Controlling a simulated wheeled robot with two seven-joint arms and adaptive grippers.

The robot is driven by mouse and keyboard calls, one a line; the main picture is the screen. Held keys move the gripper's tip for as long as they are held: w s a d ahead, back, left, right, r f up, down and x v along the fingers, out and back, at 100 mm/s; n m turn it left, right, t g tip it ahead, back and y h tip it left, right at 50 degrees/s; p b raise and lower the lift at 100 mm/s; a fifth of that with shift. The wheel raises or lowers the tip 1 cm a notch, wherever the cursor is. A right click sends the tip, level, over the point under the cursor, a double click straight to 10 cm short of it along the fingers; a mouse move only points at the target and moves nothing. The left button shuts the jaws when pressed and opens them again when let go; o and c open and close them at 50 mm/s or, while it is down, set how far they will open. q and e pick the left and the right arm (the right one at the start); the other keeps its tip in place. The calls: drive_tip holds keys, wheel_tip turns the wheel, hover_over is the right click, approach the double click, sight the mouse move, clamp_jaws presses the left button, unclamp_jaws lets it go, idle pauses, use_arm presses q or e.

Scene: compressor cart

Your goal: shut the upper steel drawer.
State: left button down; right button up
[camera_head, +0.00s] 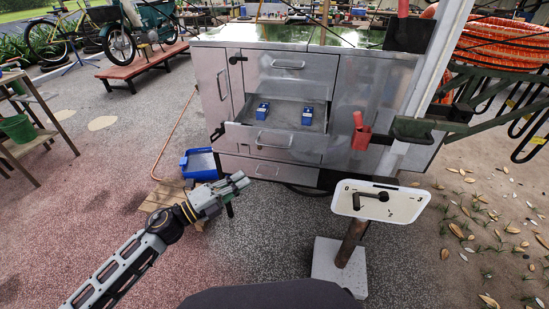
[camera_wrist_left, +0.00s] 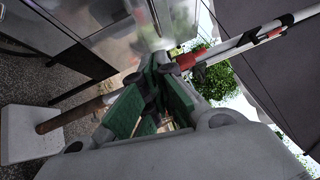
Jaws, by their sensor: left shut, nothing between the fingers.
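The steel cabinet (camera_head: 375,85) stands ahead in the head view. Below its closed top front (camera_head: 288,66), one steel drawer (camera_head: 285,113) is pulled out toward me, with a bar handle on its front (camera_head: 262,137). Two small blue boxes (camera_head: 263,110) (camera_head: 307,116) sit inside it. A lower front (camera_head: 266,169) with a handle is below the open drawer. My left gripper (camera_head: 243,181) is shut and empty, in front of and below the open drawer, apart from it. Its fingers (camera_wrist_left: 153,105) show in the left wrist view. My right gripper is not in view.
A white panel with a dark handle (camera_head: 397,203) stands on a post at the right front. A blue bin (camera_head: 201,163) is on the ground left of the cabinet's drawers. A red holder (camera_head: 361,139) hangs on the cabinet's right side.

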use_arm(q)
drive_tip(key=shift+s+d+m+g+h, duration=0.35)
drive_tip(key=shift+s+m+g, duration=0.25)
drive_tip(key=shift+s, duration=0.1)
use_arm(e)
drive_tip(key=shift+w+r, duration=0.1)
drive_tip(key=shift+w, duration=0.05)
use_arm(q)
drive_tip(key=w+a+x, duration=0.1)
drive_tip(key=w+x, duration=0.1)
drive_tip(key=x, duration=1.1)
drive_tip(key=shift+w+a+r, duration=0.15)
drive_tip(key=shift+w+a, duration=0.1)
drive_tip(key=shift+w, duration=0.05)
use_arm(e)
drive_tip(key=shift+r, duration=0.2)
use_arm(q)
drive_tip(key=shift+w, duration=0.15)
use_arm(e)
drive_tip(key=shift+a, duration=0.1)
